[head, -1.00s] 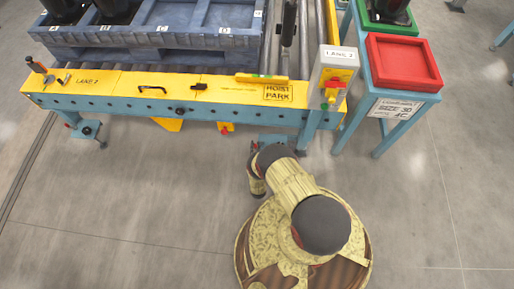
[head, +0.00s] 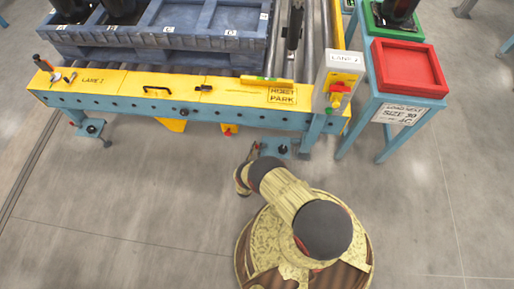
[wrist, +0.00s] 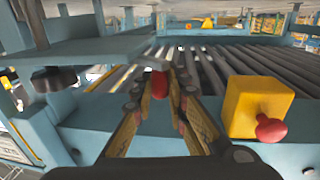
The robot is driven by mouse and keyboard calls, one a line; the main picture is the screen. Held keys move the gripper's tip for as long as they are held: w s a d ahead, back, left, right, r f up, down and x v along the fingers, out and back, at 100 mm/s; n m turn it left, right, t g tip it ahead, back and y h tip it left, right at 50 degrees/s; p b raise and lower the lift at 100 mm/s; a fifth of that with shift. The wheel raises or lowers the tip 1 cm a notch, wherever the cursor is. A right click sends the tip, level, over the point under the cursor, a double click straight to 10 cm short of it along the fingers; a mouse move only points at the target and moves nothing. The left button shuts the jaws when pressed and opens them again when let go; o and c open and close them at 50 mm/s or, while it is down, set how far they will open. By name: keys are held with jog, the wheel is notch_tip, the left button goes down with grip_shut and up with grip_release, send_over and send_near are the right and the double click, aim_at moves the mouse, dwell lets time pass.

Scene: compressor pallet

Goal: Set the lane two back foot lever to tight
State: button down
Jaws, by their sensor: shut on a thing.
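The foot lever's red knob (wrist: 158,84) sits between my fingertips in the wrist view. My gripper (wrist: 160,98) is shut on it, with a finger on each side. In the head view my gripper (head: 252,157) is low, at the left edge of a blue foot plate (head: 271,146) under the right end of the Lane 2 conveyor (head: 200,106). The lever's arm is mostly hidden, so its setting cannot be told. A black knob (wrist: 55,78) on the blue foot shows left of my fingers in the wrist view.
A yellow block with a red button (wrist: 262,110) stands close to the right of my fingers. Another blue foot (head: 91,127) is under the conveyor's left end. A stand with a red tray (head: 408,68) is at right. The floor left of my arm is clear.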

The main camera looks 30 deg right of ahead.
jog(key=c, duration=1.8)
grip_release()
jog(key=shift+d, duration=0.1)
jog(key=shift+o, duration=0.2)
jog(key=v, duration=1.2)
